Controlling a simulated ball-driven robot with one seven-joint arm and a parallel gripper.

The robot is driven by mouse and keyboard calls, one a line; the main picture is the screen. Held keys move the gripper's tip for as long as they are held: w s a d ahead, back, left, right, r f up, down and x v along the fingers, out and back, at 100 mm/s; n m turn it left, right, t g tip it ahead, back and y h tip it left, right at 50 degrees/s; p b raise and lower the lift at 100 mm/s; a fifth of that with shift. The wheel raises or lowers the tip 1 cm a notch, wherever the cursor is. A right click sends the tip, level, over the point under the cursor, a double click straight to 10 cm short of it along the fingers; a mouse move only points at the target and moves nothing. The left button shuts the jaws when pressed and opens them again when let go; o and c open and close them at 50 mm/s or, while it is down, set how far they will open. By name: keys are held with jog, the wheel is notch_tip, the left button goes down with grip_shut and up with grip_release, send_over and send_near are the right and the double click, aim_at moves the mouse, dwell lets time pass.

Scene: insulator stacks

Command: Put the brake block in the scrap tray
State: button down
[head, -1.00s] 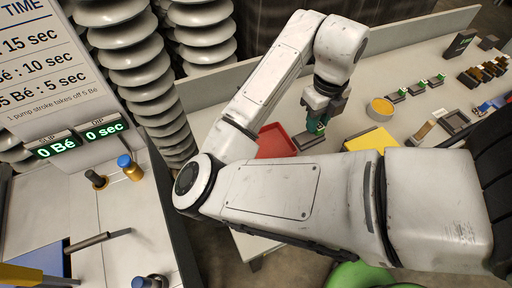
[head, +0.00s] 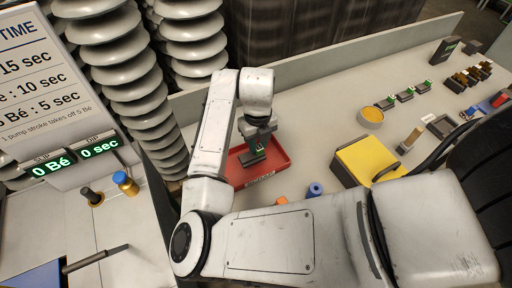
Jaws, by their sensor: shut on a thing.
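The scrap tray (head: 277,165) is a shallow red tray with a pale label on its near edge, on the grey bench. My gripper hides part of the block and the tray's far edge.
A yellow box (head: 368,160) stands right of the tray. A blue roll (head: 315,189) and an orange piece (head: 282,201) lie near it.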

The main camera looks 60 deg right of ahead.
jog(key=shift+w+a+f, duration=0.1)
jog(key=shift+w+f, duration=0.15)
jog(key=shift+f, duration=0.05)
notch_tip(320, 180, down, 2)
jog(key=shift+f+p, duration=0.1)
jog(key=shift+p, duration=0.45)
jog(key=shift+f, duration=0.4)
jog(key=shift+f, duration=0.15)
jog(key=c, duration=0.9)
grip_release()
notch_tip(320, 180, up, 12)
jog(key=shift+r+b, duration=0.2)
jog(key=shift+b, duration=0.65)
